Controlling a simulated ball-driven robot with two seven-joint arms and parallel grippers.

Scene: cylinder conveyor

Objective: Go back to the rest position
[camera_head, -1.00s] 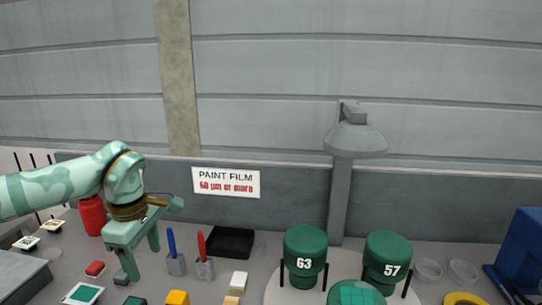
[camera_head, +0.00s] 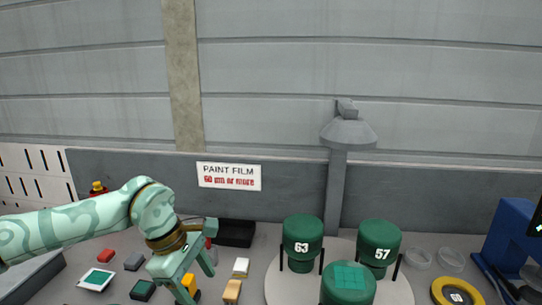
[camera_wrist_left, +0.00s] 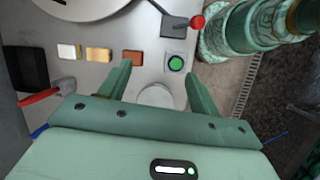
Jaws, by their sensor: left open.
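My left gripper (camera_head: 200,284) reaches in from the left of the head view, its fingers pointing down over the bench near the tool holders and small blocks. In the left wrist view its two fingers (camera_wrist_left: 158,70) are wide apart with nothing between their tips. A pale round object (camera_wrist_left: 157,96) shows farther down between the fingers; I cannot tell what it is. My right gripper is in neither view.
Green cylinders marked 63 (camera_head: 302,240) and 57 (camera_head: 379,242) stand on a pale round plate (camera_head: 398,292). A third green cylinder (camera_head: 348,285) is in front. A black tray (camera_head: 235,233), yellow ring (camera_head: 437,291), lamp post (camera_head: 337,190) and blue stand (camera_head: 508,232) are around.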

